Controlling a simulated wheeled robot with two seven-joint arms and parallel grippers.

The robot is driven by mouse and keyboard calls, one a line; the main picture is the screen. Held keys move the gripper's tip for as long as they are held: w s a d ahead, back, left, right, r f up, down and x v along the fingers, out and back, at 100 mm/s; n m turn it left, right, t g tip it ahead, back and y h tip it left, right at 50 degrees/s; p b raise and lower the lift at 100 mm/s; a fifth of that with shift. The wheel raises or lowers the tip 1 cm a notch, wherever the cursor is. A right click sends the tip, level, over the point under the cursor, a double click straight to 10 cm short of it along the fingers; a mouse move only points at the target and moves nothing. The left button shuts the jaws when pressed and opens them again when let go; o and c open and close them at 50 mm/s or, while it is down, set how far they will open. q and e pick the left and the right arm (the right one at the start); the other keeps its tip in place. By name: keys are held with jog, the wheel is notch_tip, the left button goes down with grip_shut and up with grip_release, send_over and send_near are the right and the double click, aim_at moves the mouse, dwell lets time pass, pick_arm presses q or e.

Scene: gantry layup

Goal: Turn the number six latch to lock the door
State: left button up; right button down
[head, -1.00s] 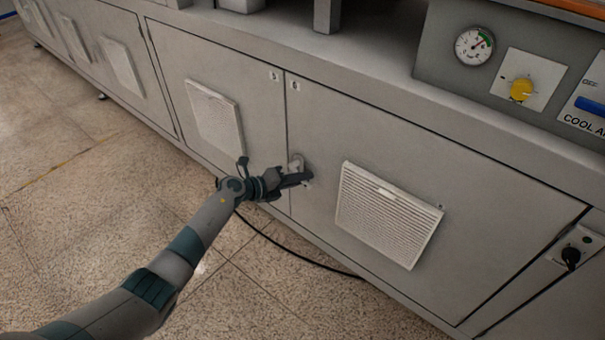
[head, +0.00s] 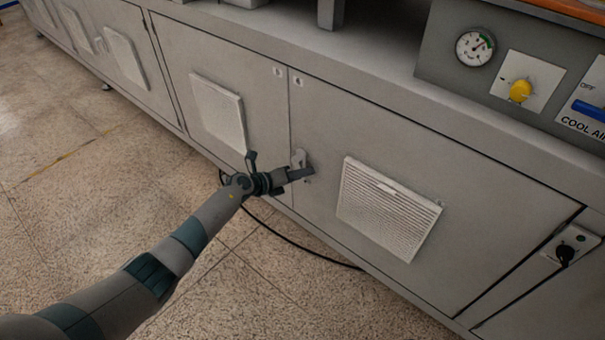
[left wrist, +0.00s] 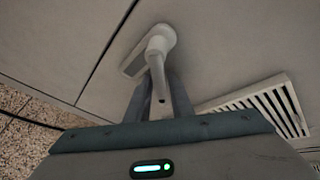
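The latch (head: 298,158) is a small light grey lever on the cabinet front, beside the seam between two doors. In the left wrist view its handle (left wrist: 157,62) runs from a round pivot down toward my gripper. My left gripper (head: 300,174) is at the latch, its fingers pointing right in the head view. In the left wrist view the fingers (left wrist: 160,98) lie on both sides of the lever, with no gap showing. The lever's free end partly hides them. The door (head: 320,125) right of the seam looks flush with the cabinet. My right gripper is out of view.
Number labels (head: 298,82) by the seam are too small to read surely. A white vent grille (head: 388,208) is right of the latch, another (head: 218,112) left. A black cable (head: 290,240) lies on the open floor below. A gauge and yellow knob (head: 520,91) are upper right.

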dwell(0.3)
